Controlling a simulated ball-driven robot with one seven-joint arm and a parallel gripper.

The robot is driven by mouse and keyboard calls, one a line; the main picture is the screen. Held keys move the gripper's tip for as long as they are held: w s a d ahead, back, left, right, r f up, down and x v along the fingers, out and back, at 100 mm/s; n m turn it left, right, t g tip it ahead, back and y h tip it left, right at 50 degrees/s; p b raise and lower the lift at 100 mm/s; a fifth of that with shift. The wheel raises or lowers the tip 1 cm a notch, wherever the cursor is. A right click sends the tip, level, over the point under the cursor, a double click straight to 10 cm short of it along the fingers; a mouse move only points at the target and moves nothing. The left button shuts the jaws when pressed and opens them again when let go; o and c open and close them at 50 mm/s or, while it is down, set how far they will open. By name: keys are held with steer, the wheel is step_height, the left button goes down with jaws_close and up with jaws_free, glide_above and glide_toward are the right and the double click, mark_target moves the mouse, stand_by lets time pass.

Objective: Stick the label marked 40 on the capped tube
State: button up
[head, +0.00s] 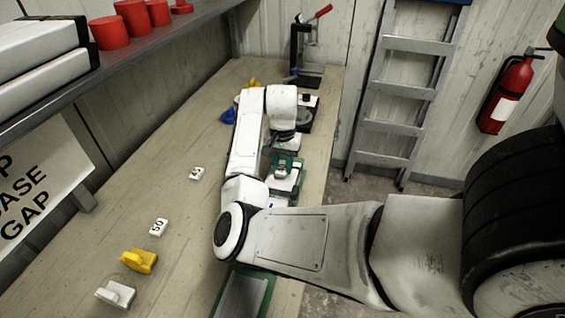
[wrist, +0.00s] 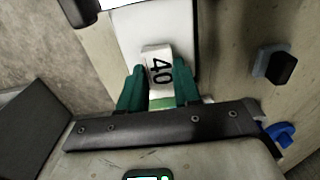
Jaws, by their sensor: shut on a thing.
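My gripper (wrist: 159,92) has green fingers and is shut on the label marked 40 (wrist: 159,70), a small white block with black digits. The label stands out past the fingertips over a long white surface in the wrist view. I cannot tell whether it touches that surface, or whether that surface is part of the capped tube. In the head view my gripper (head: 283,168) is low over the right part of the bench, beside a white piece (head: 287,187). My arm hides much there, and no capped tube can be made out for certain.
A label marked 50 (head: 158,227), another label (head: 196,173), a yellow piece (head: 139,261) and a white piece (head: 115,294) lie on the left of the bench. A red-handled press (head: 300,48) stands at the far end. Red caps (head: 132,17) sit on the shelf.

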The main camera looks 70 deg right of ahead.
steer(key=shift+f, duration=0.65)
steer(key=o, duration=1.5)
steer(key=shift+r, duration=0.15)
steer(key=shift+r+p, duration=2.85)
steer(key=shift+r, duration=0.55)
steer(key=shift+s, duration=0.1)
